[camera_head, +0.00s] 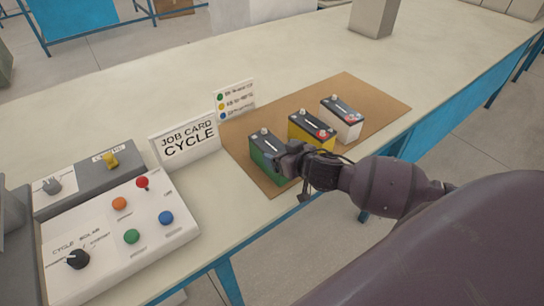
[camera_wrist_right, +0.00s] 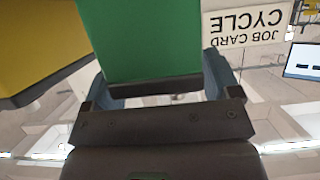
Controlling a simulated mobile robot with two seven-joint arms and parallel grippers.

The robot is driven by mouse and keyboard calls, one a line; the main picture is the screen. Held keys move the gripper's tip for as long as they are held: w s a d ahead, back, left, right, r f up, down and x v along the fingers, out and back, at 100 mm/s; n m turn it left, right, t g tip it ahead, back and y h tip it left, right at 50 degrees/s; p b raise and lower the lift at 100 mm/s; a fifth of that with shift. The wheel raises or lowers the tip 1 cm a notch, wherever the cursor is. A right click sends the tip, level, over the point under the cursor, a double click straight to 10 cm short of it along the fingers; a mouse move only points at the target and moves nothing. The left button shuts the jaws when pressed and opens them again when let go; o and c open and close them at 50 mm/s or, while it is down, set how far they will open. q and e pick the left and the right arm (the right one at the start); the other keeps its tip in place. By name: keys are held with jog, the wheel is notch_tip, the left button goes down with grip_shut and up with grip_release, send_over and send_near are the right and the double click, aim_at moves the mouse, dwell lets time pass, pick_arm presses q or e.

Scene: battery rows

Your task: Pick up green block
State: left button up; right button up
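The green block (camera_head: 266,151) is a battery-like box with a dark top and a white cap, at the left end of a row on a brown mat (camera_head: 372,91). My right gripper (camera_head: 296,163) is at its near right end and covers part of it. In the right wrist view the green block (camera_wrist_right: 150,40) lies between the two fingers (camera_wrist_right: 156,85), one close along each side. I cannot tell whether they press on it. The block stands in line with the others, with no clear lift. My left gripper is not in view.
A yellow block (camera_head: 311,129) and a white block (camera_head: 341,117) stand right of the green one. A job card sign (camera_head: 186,140), a colour list card (camera_head: 234,100) and a button panel (camera_head: 120,235) are to the left.

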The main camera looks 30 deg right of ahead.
jog(key=c, duration=1.4)
jog(key=shift+r, duration=0.15)
grip_shut()
jog(key=shift+r, duration=0.1)
